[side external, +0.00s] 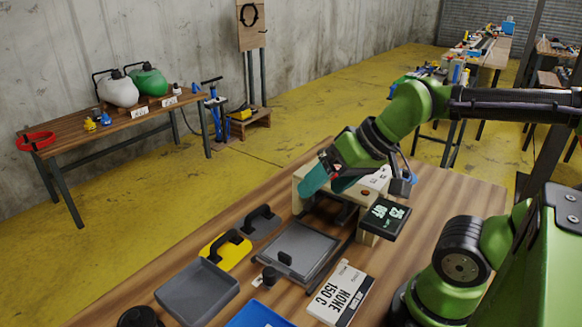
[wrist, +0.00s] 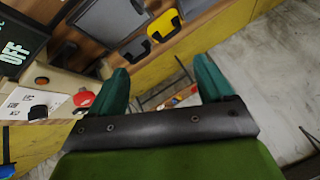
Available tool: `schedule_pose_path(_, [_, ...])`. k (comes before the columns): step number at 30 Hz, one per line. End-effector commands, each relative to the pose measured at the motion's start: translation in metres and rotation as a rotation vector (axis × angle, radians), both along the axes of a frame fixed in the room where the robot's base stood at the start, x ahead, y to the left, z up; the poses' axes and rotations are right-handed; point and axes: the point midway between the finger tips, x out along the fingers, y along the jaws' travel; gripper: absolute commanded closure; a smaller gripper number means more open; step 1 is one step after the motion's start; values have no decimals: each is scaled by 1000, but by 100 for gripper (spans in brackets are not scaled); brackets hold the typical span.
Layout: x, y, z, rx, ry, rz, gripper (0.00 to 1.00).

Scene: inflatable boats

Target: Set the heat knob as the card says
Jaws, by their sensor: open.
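The card (side external: 341,292) lies flat on the wooden bench and reads "150 C" with a word like "HONE". The cream machine (side external: 303,187) stands behind it. Its dark display (side external: 384,216) shows what looks like "23" and "OFF"; "OFF" also reads in the wrist view (wrist: 14,42). In the wrist view a black knob (wrist: 38,112) sits on a white printed label, left of my fingers; its setting is unclear. A red knob or button (wrist: 83,98) is close beside the left finger. My gripper (side external: 326,177) is open and empty above the machine, its teal fingers apart (wrist: 162,66).
A grey plate with a handle (side external: 298,248), a yellow handled tool (side external: 226,250) and a grey tray (side external: 197,291) lie left of the card. An orange button (wrist: 42,80) is on the machine. A side table (side external: 110,123) holds two jugs.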

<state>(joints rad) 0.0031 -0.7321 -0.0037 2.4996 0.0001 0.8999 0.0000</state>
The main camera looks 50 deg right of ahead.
Motion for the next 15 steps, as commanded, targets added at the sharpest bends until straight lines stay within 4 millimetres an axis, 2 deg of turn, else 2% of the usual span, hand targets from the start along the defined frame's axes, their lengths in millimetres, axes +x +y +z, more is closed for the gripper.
schedule_pose_path(1, [4, -5, -4, 11, 26, -18, 28])
schedule_pose_path(3, [17, -19, -3, 33, 55, -60, 36])
schedule_pose_path(5, [31, -39, 1, 51, 96, -110, 36])
schedule_pose_path(8, [54, -90, 7, 64, 187, -197, 36])
schedule_pose_path(10, [64, -131, 10, 56, 261, -255, 36])
schedule_pose_path(13, [68, -194, 14, 26, 375, -337, 36])
schedule_pose_path(15, [63, -236, 21, -3, 456, -391, 36])
